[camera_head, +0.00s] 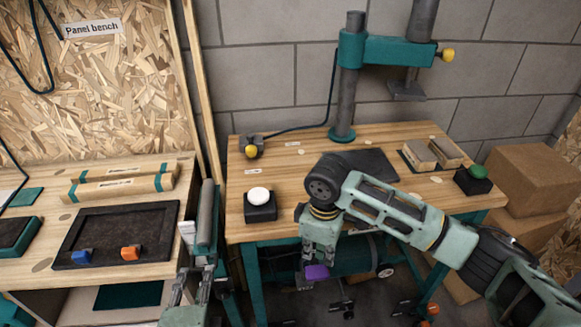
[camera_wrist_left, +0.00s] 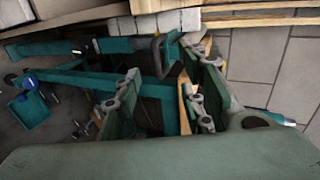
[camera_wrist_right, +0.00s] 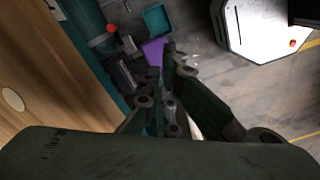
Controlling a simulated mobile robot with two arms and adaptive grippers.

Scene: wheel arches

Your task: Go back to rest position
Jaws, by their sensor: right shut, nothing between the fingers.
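My left gripper (camera_head: 196,275) is at the bottom of the head view, in front of the gap between the two benches. In the left wrist view its two fingers (camera_wrist_left: 155,95) stand apart with nothing between them. My right gripper (camera_head: 310,265) hangs pointing down in front of the right bench's front edge. In the right wrist view its fingers (camera_wrist_right: 170,70) are together and hold nothing. The tips of the right fingers are partly hard to make out against the floor clutter.
The panel bench (camera_head: 30,268) carries a dark tray (camera_head: 110,225) with blue and orange pieces. The right bench (camera_head: 290,200) holds a press (camera_head: 385,48), a white-button box (camera_head: 260,207) and a green-button box (camera_head: 473,180). Cardboard boxes (camera_head: 525,180) stand right. A purple bin (camera_wrist_right: 154,52) is below.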

